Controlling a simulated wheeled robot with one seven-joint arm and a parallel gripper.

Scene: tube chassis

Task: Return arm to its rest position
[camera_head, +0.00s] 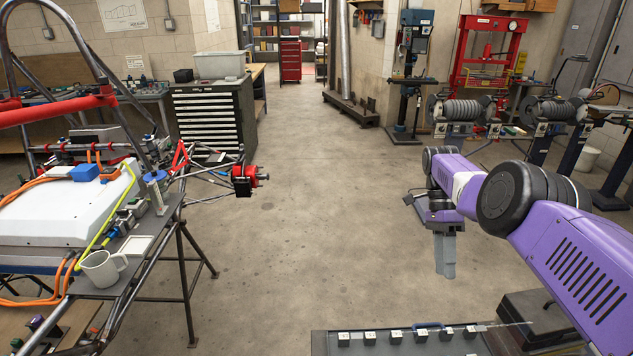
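My purple arm reaches in from the right edge and bends at a large black joint. My gripper (445,272) hangs from its far end with its grey fingers pointing down over bare floor. The fingers overlap from this side, so any gap between them is hidden. I see no object held below or beside them. The gripper is well to the right of the tube chassis (110,305) and apart from it.
A bench (320,345) with a row of small labelled blocks lies at the bottom. A drawer cabinet (215,115) and a red press (487,60) stand farther back. The middle floor is clear.

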